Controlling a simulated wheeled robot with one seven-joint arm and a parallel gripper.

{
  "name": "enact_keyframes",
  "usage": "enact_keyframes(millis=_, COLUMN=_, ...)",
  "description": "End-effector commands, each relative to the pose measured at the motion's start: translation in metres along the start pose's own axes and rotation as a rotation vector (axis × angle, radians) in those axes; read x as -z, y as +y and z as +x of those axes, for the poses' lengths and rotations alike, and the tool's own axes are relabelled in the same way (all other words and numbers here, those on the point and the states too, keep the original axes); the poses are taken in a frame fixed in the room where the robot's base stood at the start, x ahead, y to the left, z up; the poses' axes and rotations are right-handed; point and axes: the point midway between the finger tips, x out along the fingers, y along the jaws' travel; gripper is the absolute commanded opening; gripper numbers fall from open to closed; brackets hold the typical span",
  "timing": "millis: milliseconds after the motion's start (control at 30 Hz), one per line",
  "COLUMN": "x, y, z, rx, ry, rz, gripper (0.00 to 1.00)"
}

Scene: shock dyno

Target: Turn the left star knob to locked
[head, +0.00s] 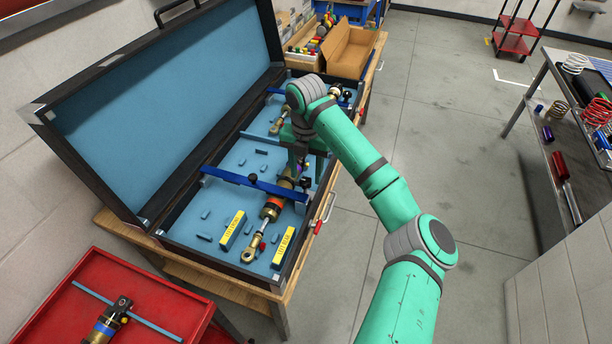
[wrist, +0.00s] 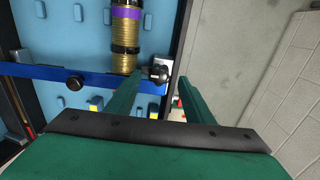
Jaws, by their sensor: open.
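A blue clamp bar (head: 232,177) crosses a gold-bodied shock (head: 272,208) in the open case. Two black knobs are near this bar: one on it (head: 253,179) and one at its right end (head: 306,182). In the wrist view the bar (wrist: 50,74) carries the first knob (wrist: 74,81), left of my fingers. The end knob (wrist: 158,73) appears between my two open fingertips (wrist: 160,82), apparently not gripped. My gripper (head: 301,160) points down over the case's right side, empty. I cannot tell which knob counts as the left one, nor any lock marking.
A second blue bar with a dark knob (head: 347,96) lies farther back. The tall case lid (head: 165,90) stands open on the left. Yellow labelled blocks (head: 232,230) sit at the front. A red cart (head: 130,300) is at front left, and a grey bench (head: 560,130) is right.

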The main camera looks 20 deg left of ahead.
Motion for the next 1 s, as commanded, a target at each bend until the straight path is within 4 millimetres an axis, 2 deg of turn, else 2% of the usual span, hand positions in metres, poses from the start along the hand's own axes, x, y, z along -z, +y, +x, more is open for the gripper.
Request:
enact_keyframes(millis=200, x=0.000, y=0.000, z=0.017, rx=0.000, ry=0.000, rz=-0.001, gripper=0.48)
enact_keyframes(millis=500, x=0.000, y=0.000, z=0.019, rx=0.000, ry=-0.001, rz=0.000, gripper=0.48)
enact_keyframes(millis=533, x=0.000, y=0.000, z=0.019, rx=0.000, ry=-0.001, rz=-0.001, gripper=0.45)
enact_keyframes(millis=700, x=0.000, y=0.000, z=0.019, rx=0.000, ry=-0.001, rz=0.000, gripper=0.07)
enact_keyframes(millis=1000, x=0.000, y=-0.001, z=0.019, rx=0.000, ry=0.000, rz=-0.022, gripper=0.07)
